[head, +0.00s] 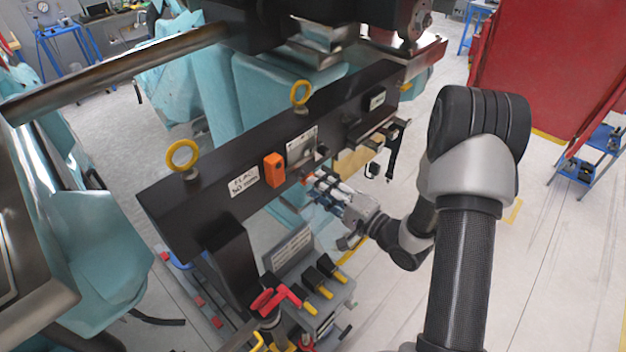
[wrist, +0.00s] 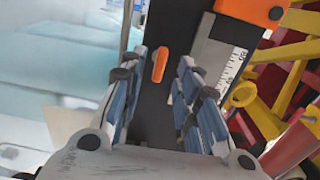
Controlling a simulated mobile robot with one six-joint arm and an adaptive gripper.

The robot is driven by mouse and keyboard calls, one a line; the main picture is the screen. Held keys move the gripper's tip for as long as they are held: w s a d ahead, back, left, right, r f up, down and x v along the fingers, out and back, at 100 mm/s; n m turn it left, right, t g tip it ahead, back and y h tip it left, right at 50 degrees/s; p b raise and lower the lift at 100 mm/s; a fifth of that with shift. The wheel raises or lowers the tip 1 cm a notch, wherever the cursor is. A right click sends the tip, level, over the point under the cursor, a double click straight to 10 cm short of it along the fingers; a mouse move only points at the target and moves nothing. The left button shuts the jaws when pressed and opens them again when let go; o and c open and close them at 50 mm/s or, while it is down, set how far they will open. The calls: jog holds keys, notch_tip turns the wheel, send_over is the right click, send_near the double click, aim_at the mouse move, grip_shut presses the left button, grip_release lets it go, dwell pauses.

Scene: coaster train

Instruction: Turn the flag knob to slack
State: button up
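The flag knob, a small orange elongated handle (wrist: 160,64), sits on the black beam's face (wrist: 152,112) in the wrist view. It lies between my gripper's fingertips (wrist: 158,68), with a gap visible on each side. My gripper is open, with its blue-padded fingers spread either side of the knob. In the head view my gripper (head: 318,184) is at the front face of the black beam (head: 200,205), below and right of an orange box (head: 274,170). The knob is mostly hidden there by my fingers. I cannot tell its exact setting.
A white label plate (head: 244,180) is left of the orange box. Yellow lifting eyes (head: 183,156) stand on the beam. A grey rack with black, yellow-tipped handles (head: 322,277) and red handles (head: 275,300) are below. A black bracket (head: 378,132) juts out right.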

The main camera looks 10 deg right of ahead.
aim_at(305, 177)
jog(key=shift+x, duration=1.5)
grip_shut()
